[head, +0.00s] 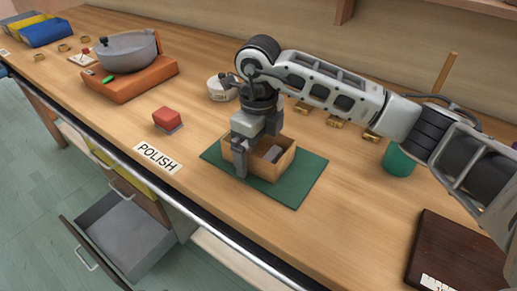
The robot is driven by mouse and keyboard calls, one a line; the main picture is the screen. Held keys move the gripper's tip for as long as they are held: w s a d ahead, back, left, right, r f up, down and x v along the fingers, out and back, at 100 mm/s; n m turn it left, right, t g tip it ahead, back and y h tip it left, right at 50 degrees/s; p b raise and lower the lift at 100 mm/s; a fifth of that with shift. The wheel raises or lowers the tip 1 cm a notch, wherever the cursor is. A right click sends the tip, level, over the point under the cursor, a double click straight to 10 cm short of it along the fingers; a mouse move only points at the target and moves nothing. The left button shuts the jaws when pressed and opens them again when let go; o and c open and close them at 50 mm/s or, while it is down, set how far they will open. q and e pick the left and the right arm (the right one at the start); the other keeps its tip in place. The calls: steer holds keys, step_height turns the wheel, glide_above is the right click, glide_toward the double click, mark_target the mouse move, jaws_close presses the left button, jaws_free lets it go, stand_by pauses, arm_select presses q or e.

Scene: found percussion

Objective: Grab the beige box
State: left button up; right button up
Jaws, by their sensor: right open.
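The beige box (264,167) is an open-topped, tan box standing on a green mat (311,183) on the workbench. Something grey lies inside it. My right gripper (250,158) points down at the left part of the box. One finger shows in front of the box's near left side, and the gripper hides that part of the rim. The jaws are open; whether a finger touches the box I cannot tell. My left gripper is out of view.
A red block (168,119) and a "POLISH" label (158,158) lie left of the mat. A grey bowl (127,54) sits on an orange base (133,82). A white pot (221,90), a green cup (398,160) and a dark board (457,254) stand around. A drawer (122,236) hangs open below.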

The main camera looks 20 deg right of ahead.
steer(key=c, duration=1.1)
steer(key=shift+o, duration=0.2)
steer(key=shift+r, duration=0.2)
